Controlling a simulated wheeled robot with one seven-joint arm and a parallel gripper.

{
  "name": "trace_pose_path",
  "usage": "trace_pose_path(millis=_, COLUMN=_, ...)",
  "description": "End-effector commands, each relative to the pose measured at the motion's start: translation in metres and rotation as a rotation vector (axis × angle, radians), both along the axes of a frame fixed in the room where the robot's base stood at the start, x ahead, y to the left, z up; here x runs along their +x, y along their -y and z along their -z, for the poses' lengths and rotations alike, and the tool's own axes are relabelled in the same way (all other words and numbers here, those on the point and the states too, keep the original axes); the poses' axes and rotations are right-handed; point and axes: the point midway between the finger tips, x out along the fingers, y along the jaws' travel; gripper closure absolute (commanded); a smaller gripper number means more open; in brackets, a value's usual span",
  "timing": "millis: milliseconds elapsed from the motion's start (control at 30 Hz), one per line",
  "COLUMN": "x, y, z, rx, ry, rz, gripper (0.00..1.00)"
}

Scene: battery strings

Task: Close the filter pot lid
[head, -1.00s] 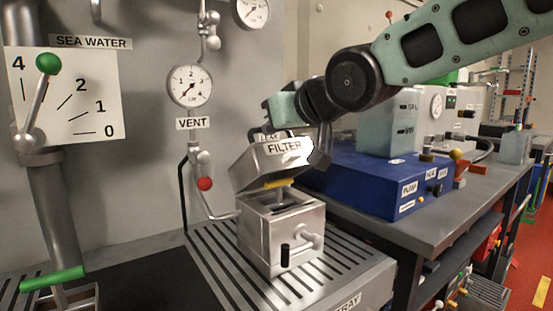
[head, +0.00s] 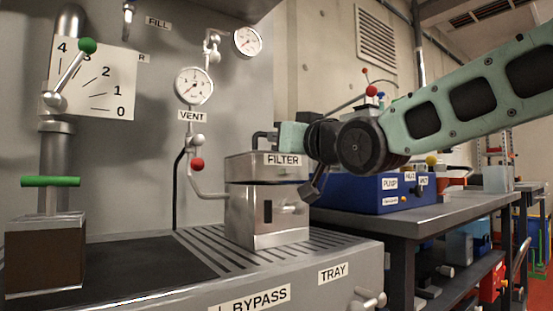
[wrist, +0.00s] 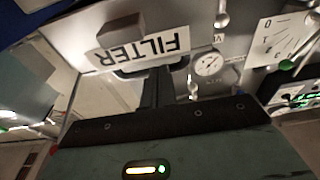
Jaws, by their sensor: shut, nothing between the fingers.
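The filter pot (head: 266,215) is a square metal box on the slatted tray, with a dark upright latch and a knob on its front. Its metal lid (head: 240,168), labelled FILTER, lies about level on top of the box in the head view. I see no clear gap between them, but cannot tell whether the lid is fully seated. My gripper (head: 265,138) is shut and empty, just above the lid, fingers pointing left. In the wrist view the shut fingers (wrist: 157,78) reach to the lid's label (wrist: 145,48), which appears upside down. Contact is unclear.
A blue pump box (head: 375,194) stands on the bench right of the pot. The vent pipe with a red knob (head: 197,164) runs behind left. The sea water lever (head: 70,65) is far left. The slatted tray (head: 200,252) is clear in front of the pot.

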Motion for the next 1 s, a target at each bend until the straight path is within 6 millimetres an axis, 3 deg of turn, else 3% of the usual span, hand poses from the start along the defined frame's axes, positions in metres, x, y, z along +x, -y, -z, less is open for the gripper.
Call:
trace_pose_path(millis=33, x=-0.001, y=0.001, z=0.014, rx=0.013, ry=0.018, rz=0.000, gripper=1.00)
trace_pose_path(millis=133, x=-0.003, y=0.002, z=0.018, rx=0.039, ry=0.056, rz=0.000, gripper=1.00)
trace_pose_path(millis=1000, x=-0.005, y=0.004, z=0.033, rx=0.030, ry=0.043, rz=0.000, gripper=1.00)
